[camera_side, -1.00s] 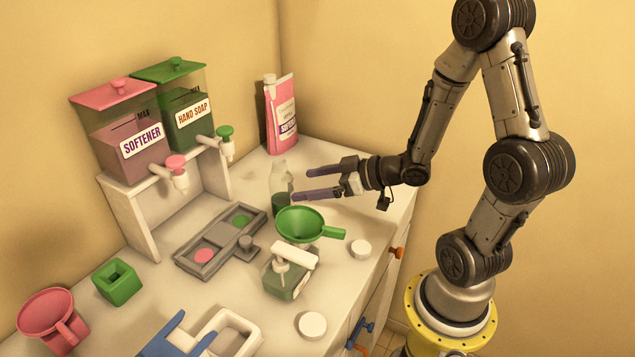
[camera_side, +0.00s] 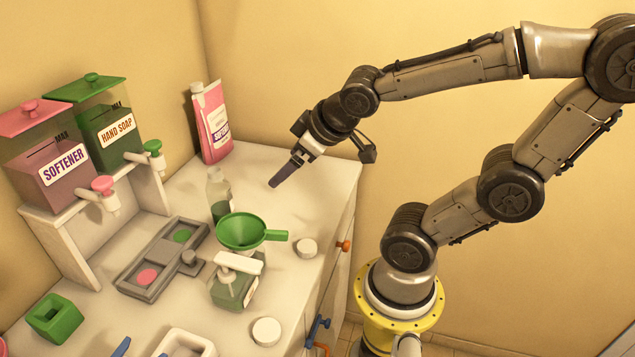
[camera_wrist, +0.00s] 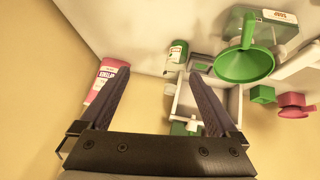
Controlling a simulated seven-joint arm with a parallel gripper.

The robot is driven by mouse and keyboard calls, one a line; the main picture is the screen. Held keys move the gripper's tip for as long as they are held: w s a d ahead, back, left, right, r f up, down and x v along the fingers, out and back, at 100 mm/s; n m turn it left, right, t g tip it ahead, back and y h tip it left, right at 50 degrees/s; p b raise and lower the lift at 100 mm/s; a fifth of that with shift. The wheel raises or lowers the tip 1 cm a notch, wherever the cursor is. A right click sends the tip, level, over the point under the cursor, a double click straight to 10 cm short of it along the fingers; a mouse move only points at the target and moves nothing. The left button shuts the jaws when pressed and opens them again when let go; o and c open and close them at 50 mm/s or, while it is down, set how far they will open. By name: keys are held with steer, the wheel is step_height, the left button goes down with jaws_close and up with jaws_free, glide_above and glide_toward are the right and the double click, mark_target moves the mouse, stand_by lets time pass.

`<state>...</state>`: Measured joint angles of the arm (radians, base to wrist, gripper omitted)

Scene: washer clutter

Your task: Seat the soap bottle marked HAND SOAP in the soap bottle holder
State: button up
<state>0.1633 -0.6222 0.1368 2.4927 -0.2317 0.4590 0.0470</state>
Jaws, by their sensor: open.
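A pump bottle of green liquid with a white pump head (camera_side: 236,288) stands upright on the counter. In the wrist view a SOAP label shows on a translucent green bottle (camera_wrist: 280,17) at the upper right, partly behind the funnel. My gripper (camera_side: 280,176) is open and empty, tilted down, above the counter right of the clear bottle.
A green funnel (camera_side: 240,231) is between the two bottles. Softener and hand soap dispensers (camera_side: 62,165) stand at left above a grey two-compartment tray (camera_side: 160,262). A pink pouch (camera_side: 212,125) stands behind. White discs (camera_side: 266,331) lie near the front edge. The counter's back right is clear.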

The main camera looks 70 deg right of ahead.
steer(key=shift+o, duration=0.3)
steer(key=s+a+r+g+y, duration=0.1)
steer(key=s+a+g+y, duration=0.1)
steer(key=s+a, duration=0.4)
steer(key=shift+s+a+y, duration=0.15)
steer(key=shift+s+y, duration=0.15)
steer(key=shift+s, duration=0.5)
steer(key=shift+r, duration=0.1)
steer(key=shift+n, duration=0.3)
